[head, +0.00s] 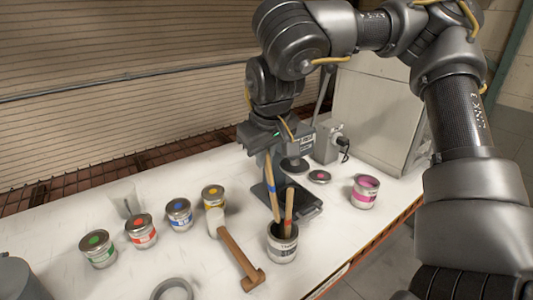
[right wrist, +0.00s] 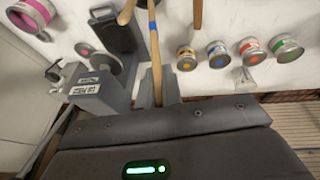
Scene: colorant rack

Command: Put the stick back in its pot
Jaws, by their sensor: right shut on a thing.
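A light wooden stick with a blue band (head: 271,181) hangs nearly upright, slightly tilted. My right gripper (head: 266,146) is shut on its upper end. In the right wrist view the stick (right wrist: 156,60) runs up from the jaws and leaves the top edge. A white-labelled pot (head: 283,246) stands below, near the table's front edge, with a browner stick (head: 289,205) in it. The held stick's lower end meets the pot's mouth in the head view; I cannot tell how far inside it is. My left gripper is not in view.
A mallet (head: 237,254) lies just left of the pot. Green (head: 97,248), red (head: 141,231), blue (head: 179,213) and yellow (head: 213,197) cans stand left. A pink can (head: 365,191) stands right. A scale-like device (head: 300,205) is behind the pot. A grey ring (head: 172,290) lies in front.

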